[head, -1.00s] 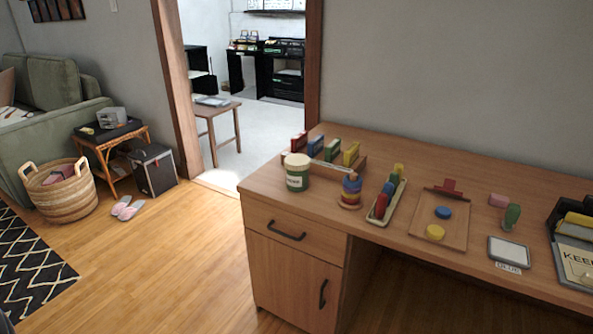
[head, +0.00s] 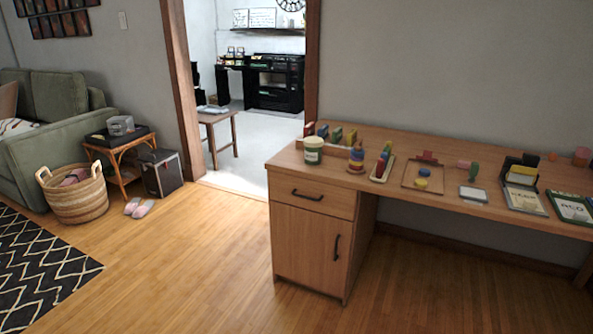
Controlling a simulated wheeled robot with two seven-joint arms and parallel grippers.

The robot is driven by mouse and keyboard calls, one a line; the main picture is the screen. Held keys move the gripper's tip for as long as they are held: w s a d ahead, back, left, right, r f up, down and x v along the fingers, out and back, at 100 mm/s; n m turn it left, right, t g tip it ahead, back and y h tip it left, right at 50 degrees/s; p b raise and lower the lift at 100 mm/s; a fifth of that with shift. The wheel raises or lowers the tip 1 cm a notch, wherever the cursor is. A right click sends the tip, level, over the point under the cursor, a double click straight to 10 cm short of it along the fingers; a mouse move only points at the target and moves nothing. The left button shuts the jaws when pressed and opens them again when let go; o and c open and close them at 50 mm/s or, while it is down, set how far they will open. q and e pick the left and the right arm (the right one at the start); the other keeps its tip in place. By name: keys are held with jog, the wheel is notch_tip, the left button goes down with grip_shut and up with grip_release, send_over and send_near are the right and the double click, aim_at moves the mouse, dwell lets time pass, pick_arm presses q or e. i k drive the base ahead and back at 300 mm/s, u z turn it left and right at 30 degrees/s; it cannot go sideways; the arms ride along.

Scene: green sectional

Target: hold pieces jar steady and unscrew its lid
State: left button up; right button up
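The pieces jar (head: 313,152) is a small green jar with a pale label and a cream lid (head: 313,141). It stands upright near the left end of the wooden desk (head: 290,158), with the lid seated on top. Neither of my grippers shows in the head view, and nothing touches the jar.
Right of the jar stand a ring stacker (head: 356,160), a tray of coloured pieces (head: 382,170) and a board with discs (head: 409,180). A rack of coloured blocks (head: 337,134) stands behind. Wooden floor (head: 190,270) is clear before the desk. A basket (head: 78,200) stands left.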

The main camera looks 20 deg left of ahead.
aim_at(313, 156)
jog(key=u, duration=0.95)
jog(key=i, duration=0.4)
jog(key=u, duration=0.8)
jog(key=i, duration=1)
jog(key=z, duration=0.5)
jog(key=i, duration=0.85)
jog(key=z, duration=0.95)
